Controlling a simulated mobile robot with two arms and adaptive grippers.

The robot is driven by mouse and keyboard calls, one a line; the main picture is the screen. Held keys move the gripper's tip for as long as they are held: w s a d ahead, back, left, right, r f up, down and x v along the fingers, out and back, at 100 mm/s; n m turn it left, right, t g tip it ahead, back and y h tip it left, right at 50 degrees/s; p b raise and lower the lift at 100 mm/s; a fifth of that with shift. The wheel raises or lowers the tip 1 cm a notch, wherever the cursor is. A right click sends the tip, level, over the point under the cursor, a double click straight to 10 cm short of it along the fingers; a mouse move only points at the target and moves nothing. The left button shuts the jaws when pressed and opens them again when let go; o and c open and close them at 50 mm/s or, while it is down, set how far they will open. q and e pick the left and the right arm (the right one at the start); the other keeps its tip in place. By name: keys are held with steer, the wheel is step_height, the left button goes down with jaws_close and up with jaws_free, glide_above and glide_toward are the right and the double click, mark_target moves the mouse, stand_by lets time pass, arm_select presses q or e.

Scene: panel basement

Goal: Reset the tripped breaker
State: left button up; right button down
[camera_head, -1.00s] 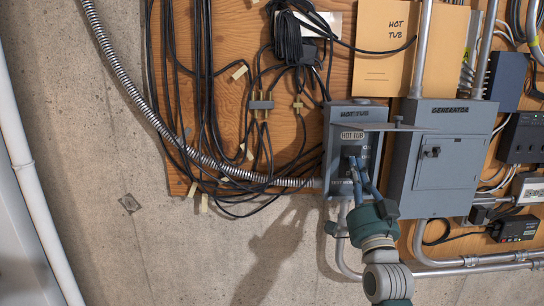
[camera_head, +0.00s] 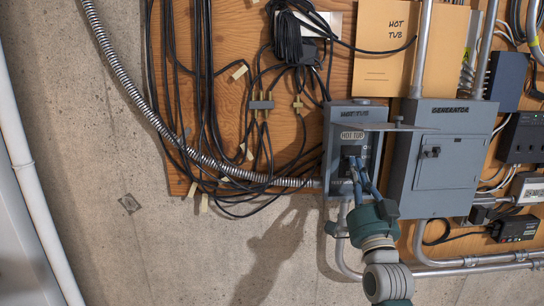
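The grey hot tub breaker box (camera_head: 333,145) hangs on the plywood, its cover raised like a small shelf above the inner panel. The breaker's handle position is too small to tell. My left gripper is not in view.
The grey generator box (camera_head: 440,160) stands close on the right, with conduits above and below. Loose black cables (camera_head: 205,90) and a flexible metal conduit (camera_head: 130,85) hang on the left. Bare concrete (camera_head: 150,245) lies open at the lower left.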

steer(key=shift+s+r+p, duration=0.15)
steer(key=shift+r+p, duration=0.5)
steer(key=shift+r, duration=0.3)
steer(key=shift+f, duration=0.15)
stand_by(0.3)
steer(key=shift+f, duration=0.2)
stand_by(0.3)
steer(key=s+p, duration=0.2)
steer(key=s, duration=0.5)
stand_by(0.4)
steer(key=shift+w+d+f, duration=0.1)
steer(key=shift+w, duration=0.05)
